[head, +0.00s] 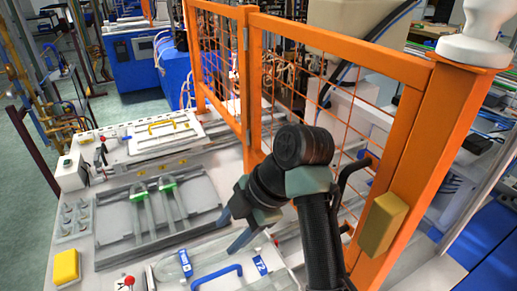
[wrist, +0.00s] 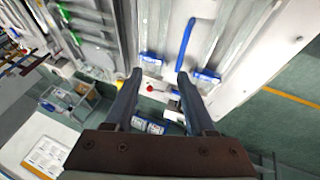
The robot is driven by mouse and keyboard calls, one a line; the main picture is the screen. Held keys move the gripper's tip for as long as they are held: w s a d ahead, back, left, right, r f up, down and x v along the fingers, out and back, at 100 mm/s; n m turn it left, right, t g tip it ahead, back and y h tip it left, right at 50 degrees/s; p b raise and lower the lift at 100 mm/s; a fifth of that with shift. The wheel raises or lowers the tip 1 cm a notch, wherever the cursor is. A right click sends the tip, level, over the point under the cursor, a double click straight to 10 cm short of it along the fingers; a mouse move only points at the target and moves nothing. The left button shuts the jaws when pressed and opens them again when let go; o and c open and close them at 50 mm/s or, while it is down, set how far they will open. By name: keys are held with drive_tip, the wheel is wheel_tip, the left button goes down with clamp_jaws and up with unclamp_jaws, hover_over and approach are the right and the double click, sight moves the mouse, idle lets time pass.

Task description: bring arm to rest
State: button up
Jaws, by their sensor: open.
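My gripper (wrist: 158,82) shows in the wrist view with two dark fingers spread apart and nothing between them. In the head view, my black arm reaches up from the bottom and bends left, with the gripper (head: 232,228) pointing down over the work table near the blue handle.
An orange mesh fence (head: 330,40) stands close along the right of the arm. A grey tray (head: 110,240) with two green-clamped tools is left of the gripper. A yellow block (head: 66,266) sits at front left. A white panel with a yellow handle (head: 165,137) lies further back.

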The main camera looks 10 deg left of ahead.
drive_tip(key=w+a+r+m+t+y, duration=0.1)
drive_tip(key=w+r+m+t, duration=0.45)
drive_tip(key=r, duration=0.55)
drive_tip(key=w+r+m+t, duration=0.2)
drive_tip(key=r+m+t, duration=0.4)
drive_tip(key=r+t, duration=0.3)
drive_tip(key=s+d+r+m+t+h, duration=0.2)
drive_tip(key=s+d+r+m+t, duration=0.1)
drive_tip(key=r, duration=0.4)
drive_tip(key=s+d+r+m+t+h, duration=0.2)
drive_tip(key=s+d+r+m+t, duration=0.2)
drive_tip(key=s+r, duration=0.4)
drive_tip(key=s+d+r+m+t+h, duration=0.2)
drive_tip(key=s+d+r+m+t, duration=0.2)
drive_tip(key=r+m, duration=0.3)
drive_tip(key=shift+s+r+t+h, duration=0.4)
drive_tip(key=shift+s+r+t, duration=0.35)
drive_tip(key=shift+s, duration=0.1)
drive_tip(key=shift+f, duration=0.1)
